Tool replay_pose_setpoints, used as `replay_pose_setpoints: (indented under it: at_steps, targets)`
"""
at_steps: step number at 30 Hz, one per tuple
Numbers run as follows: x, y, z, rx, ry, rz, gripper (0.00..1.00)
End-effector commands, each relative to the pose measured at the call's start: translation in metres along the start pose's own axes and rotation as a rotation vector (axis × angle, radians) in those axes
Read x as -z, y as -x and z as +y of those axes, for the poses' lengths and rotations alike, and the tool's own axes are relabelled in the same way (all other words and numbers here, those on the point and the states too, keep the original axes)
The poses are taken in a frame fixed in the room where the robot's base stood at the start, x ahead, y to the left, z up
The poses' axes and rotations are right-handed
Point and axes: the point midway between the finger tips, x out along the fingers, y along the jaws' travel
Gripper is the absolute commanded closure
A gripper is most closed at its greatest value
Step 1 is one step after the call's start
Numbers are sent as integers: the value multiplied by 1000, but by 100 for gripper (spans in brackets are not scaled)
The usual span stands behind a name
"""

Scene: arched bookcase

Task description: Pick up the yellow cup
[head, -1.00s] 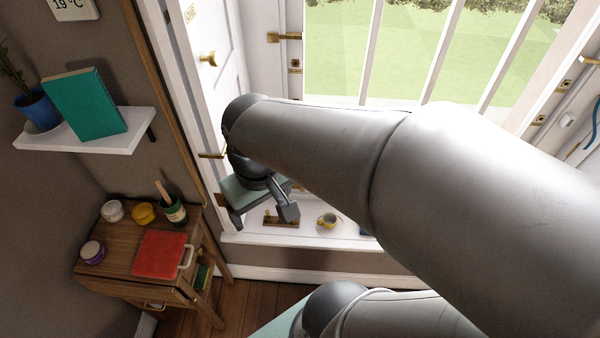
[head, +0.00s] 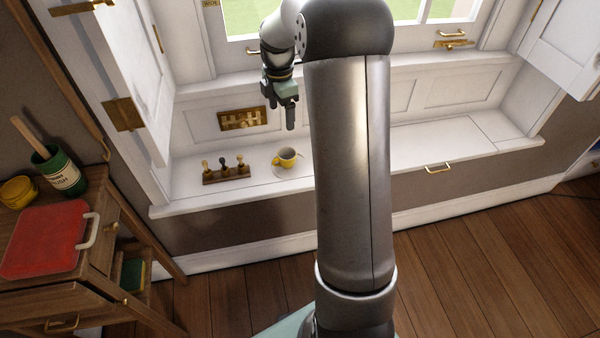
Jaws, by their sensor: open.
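The yellow cup (head: 286,159) stands upright on the white window seat, on what looks like a pale saucer (head: 290,171). Its inside looks dark, and its handle points right. My gripper (head: 285,124) hangs above the seat with its fingers pointing down, up and slightly left of the cup in the picture. It is open and apart from the cup, with nothing visible between the fingers. My arm rises just right of the cup and does not cover it.
A wooden stand with several pegs (head: 226,173) sits left of the cup. A wooden side table at left holds a red object (head: 44,238), a green pot (head: 58,172) and a yellow tub (head: 17,191). An open white shutter (head: 118,65) stands at left. The seat's right side is clear.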

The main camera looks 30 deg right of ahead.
Motion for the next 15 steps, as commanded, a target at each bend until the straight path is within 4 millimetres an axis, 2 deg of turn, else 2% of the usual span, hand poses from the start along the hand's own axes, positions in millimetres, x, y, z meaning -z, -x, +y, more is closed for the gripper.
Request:
replay_pose_setpoints:
  at_steps: [1,5,15]
  targets:
    - [-3,-10,3,0,17,2,20]
    - [-5,-23,5,2,36,3,20]
    - [-4,-96,4,4,34,3,20]
